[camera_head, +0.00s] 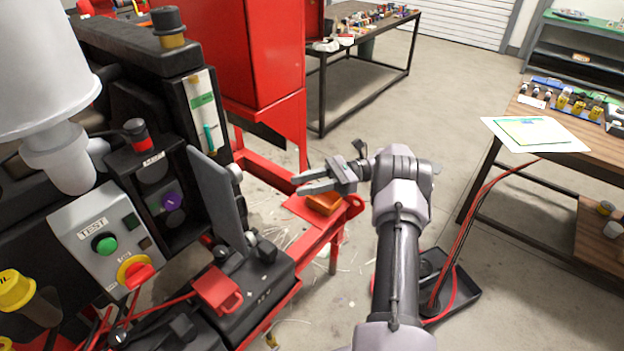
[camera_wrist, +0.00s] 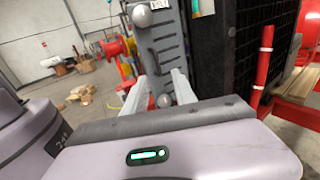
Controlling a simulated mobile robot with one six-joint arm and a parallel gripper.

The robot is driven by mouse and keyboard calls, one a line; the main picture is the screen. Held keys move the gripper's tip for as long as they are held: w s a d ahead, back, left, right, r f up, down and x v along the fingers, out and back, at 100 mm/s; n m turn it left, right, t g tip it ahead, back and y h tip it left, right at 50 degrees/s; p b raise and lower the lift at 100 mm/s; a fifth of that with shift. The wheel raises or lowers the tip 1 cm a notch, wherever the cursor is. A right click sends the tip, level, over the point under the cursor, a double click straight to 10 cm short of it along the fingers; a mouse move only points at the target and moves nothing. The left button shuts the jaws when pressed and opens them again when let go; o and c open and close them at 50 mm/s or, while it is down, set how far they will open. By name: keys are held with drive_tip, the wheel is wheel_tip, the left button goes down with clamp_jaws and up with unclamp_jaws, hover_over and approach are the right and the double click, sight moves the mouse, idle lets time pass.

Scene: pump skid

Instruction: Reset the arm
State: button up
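My gripper (camera_head: 297,184) is at the middle of the head view, at the end of my raised, bent arm. Its two grey fingers point left toward the pump skid and stand apart with nothing between them. In the wrist view the fingers (camera_wrist: 160,88) also show spread. Behind them is a grey upright panel with round knobs, which appears to be the open cover plate (camera_head: 217,200) of the skid. In the head view the gripper appears above a red ledge (camera_head: 312,222) with an orange block (camera_head: 324,203) on it; I see no contact.
The control box with a green button (camera_head: 104,244) and red knob (camera_head: 137,274) stands left. A red padlock-like piece (camera_head: 218,290) lies on the black housing. A workbench (camera_head: 560,175) stands right. A black tray with red cables (camera_head: 455,290) lies on the floor. Open floor lies behind.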

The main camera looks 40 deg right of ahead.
drive_tip(key=v, duration=0.2)
drive_tip(key=shift+s+d, duration=0.1)
drive_tip(key=shift+d, duration=0.15)
drive_tip(key=s+a+r+n+g+h+b, duration=0.1)
drive_tip(key=s+a+r+n+g+h, duration=0.1)
drive_tip(key=a+r+n, duration=0.3)
drive_tip(key=s+a+r+n+g+h, duration=0.1)
drive_tip(key=a+r+g+h, duration=0.15)
drive_tip(key=a, duration=0.45)
drive_tip(key=s+a+r+n+g+h+b, duration=0.1)
drive_tip(key=s+a+r+n+g+h, duration=0.2)
drive_tip(key=a, duration=0.4)
drive_tip(key=s+a+n+t+h+b, duration=0.1)
drive_tip(key=s+a+n+t+h, duration=0.3)
drive_tip(key=s, duration=0.4)
drive_tip(key=s+a+n+t+h, duration=0.3)
drive_tip(key=s+a, duration=0.3)
drive_tip(key=s, duration=0.3)
drive_tip(key=shift+a+n+t+h+b, duration=0.4)
drive_tip(key=shift+n+t, duration=0.15)
drive_tip(key=shift+n, duration=0.15)
